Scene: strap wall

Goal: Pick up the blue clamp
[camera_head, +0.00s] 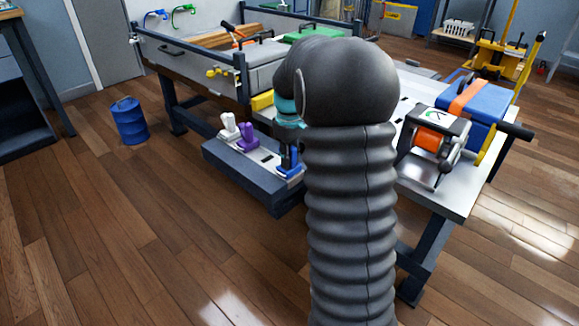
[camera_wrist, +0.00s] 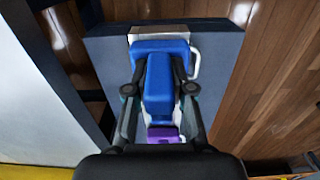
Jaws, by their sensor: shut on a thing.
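The blue clamp (camera_head: 291,163) is at the right end of a row on a dark tray (camera_head: 222,163) along the table's near side. The wrist view shows the blue clamp (camera_wrist: 158,82) between the two fingers of my gripper (camera_wrist: 160,90), which is shut on it. I cannot tell whether the clamp still touches the tray. In the head view my arm hides most of my gripper. A purple clamp (camera_head: 247,137) and a white clamp (camera_head: 229,127) stand to its left. The purple clamp (camera_wrist: 163,135) also shows in the wrist view, partly hidden.
The workbench (camera_head: 447,196) behind carries an orange-and-grey strap device (camera_head: 432,137) and a blue case with an orange strap (camera_head: 470,103). Yellow clamps (camera_head: 224,73) hang on the bench's left part. A blue drum (camera_head: 129,122) stands at left. The wooden floor in front is clear.

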